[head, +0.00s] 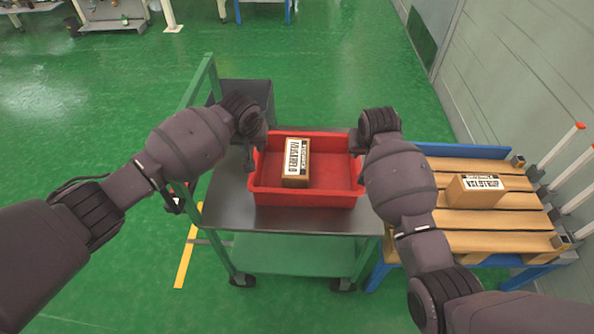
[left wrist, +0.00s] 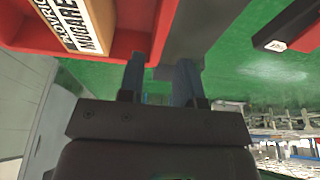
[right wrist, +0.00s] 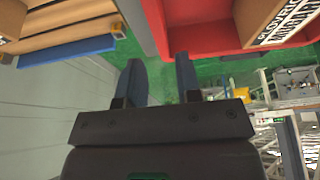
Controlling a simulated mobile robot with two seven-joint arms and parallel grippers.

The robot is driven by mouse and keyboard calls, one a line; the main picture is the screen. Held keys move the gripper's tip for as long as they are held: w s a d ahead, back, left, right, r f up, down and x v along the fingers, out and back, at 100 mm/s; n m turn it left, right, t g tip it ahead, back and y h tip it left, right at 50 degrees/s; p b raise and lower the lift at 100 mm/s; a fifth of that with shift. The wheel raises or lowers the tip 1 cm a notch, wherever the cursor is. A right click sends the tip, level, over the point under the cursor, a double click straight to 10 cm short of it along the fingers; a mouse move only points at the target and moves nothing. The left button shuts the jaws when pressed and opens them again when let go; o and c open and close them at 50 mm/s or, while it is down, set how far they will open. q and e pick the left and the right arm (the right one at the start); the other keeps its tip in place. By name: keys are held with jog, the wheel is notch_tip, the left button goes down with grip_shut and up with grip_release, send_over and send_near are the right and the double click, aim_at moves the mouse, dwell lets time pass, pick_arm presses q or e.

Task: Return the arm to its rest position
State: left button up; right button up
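My left gripper (head: 250,160) is at the left rim of the red tray (head: 305,198). In the left wrist view its two fingers (left wrist: 162,80) stand apart with a gap between them. My right gripper (head: 358,150) is at the tray's right rim, mostly hidden by its own arm in the head view. In the right wrist view its fingers (right wrist: 160,80) are also apart, close to the tray wall (right wrist: 185,25). I cannot tell whether either gripper touches the rim. A brown labelled box (head: 296,162) lies in the tray.
The tray rests on a green cart with a grey top (head: 290,220). A wooden pallet (head: 490,218) on a blue frame stands close at the right with another labelled box (head: 475,190). A wall is beyond it. Open green floor (head: 90,110) lies left.

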dwell(0.5)
